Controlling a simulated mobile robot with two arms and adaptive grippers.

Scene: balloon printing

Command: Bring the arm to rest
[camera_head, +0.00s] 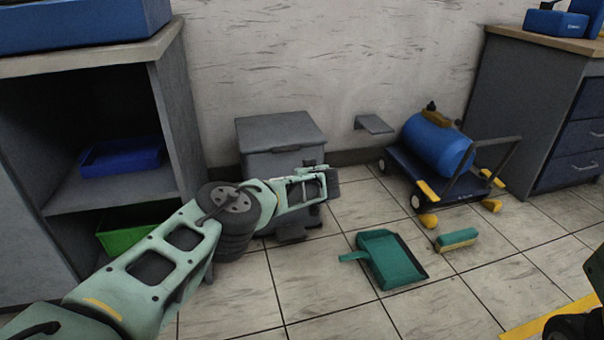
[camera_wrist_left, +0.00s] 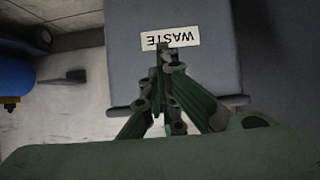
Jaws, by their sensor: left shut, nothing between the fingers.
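My left arm reaches in from the left in the head view. Its gripper (camera_head: 331,182) is in front of the grey waste bin (camera_head: 280,131), near the bin's right side. In the left wrist view the gripper's fingers (camera_wrist_left: 165,52) are together with nothing between them. They overlap the edge of the upside-down WASTE label (camera_wrist_left: 170,39) on the bin (camera_wrist_left: 205,75). I cannot tell whether they touch the bin. My right gripper is not clearly in view; only a dark part shows at the right edge of the head view.
A green dustpan (camera_head: 391,260) and a brush (camera_head: 457,239) lie on the tiled floor. A cart (camera_head: 440,188) carries a blue tank (camera_head: 438,143) near the wall. A shelf unit (camera_head: 115,62) stands left, a drawer cabinet (camera_head: 505,95) right. The front middle floor is clear.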

